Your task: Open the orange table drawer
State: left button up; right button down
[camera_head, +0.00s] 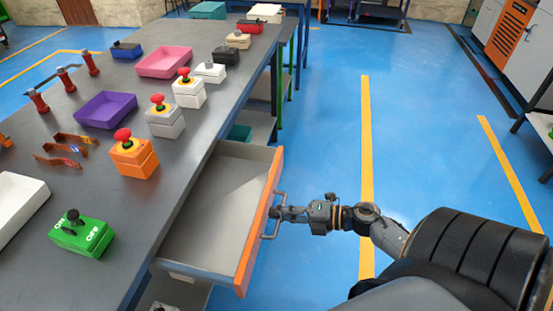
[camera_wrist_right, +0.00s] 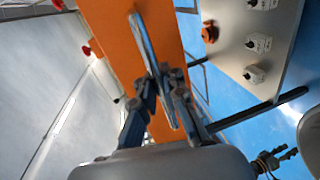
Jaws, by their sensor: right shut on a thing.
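The table drawer (camera_head: 217,203) with an orange front (camera_head: 262,222) is pulled out from under the grey table and looks empty inside. My right gripper (camera_head: 279,213) is at the metal bar handle (camera_head: 275,219) on that front, with its arm reaching in from the right. In the right wrist view my right gripper (camera_wrist_right: 165,90) is shut on the handle (camera_wrist_right: 146,47), its fingers on both sides of the bar. The orange front (camera_wrist_right: 105,25) fills the area behind it. My left gripper is in neither view.
The grey table (camera_head: 125,205) carries a green on/off box (camera_head: 82,236), an orange box with a red button (camera_head: 134,157), a purple tray (camera_head: 105,109) and a pink tray (camera_head: 164,62). The blue floor (camera_head: 322,255) right of the drawer is clear apart from my arm.

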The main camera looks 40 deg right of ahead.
jog(key=c, duration=1.7)
grip_release()
jog(key=shift+r, duration=0.15)
jog(key=v, duration=1.2)
